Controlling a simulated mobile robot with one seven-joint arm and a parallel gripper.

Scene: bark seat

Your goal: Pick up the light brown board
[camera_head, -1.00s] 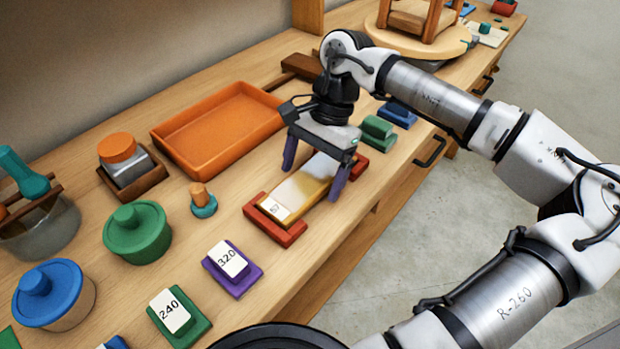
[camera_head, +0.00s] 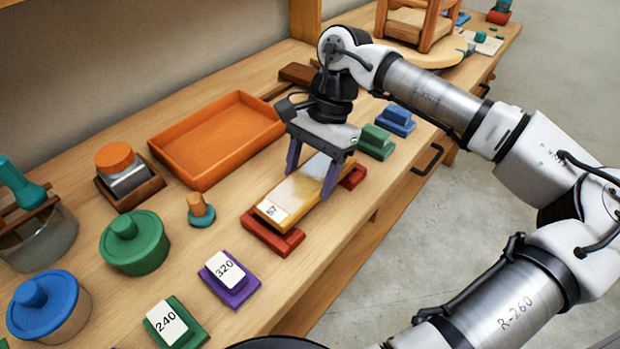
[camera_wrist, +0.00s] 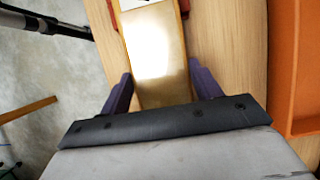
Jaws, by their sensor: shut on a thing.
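The light brown board (camera_head: 292,194), a long block with a pale top and a white "57" label at its near end, is in my gripper (camera_head: 313,174). The two purple fingers are shut on its long sides, toward its far end. The board looks slightly raised above its red-orange rest (camera_head: 272,238); a red end (camera_head: 352,176) of the rest shows beyond it. In the wrist view the board (camera_wrist: 155,55) runs between both fingers (camera_wrist: 161,88), its label cut off at the top edge. The finger contact is partly hidden.
An orange tray (camera_head: 216,132) stands behind and left. Purple "320" (camera_head: 238,289) and green "240" (camera_head: 190,336) blocks lie nearer. Green (camera_head: 376,146) and blue (camera_head: 397,122) blocks are right of the gripper. A teal-based peg (camera_head: 200,213) stands left. The bench's front edge is close.

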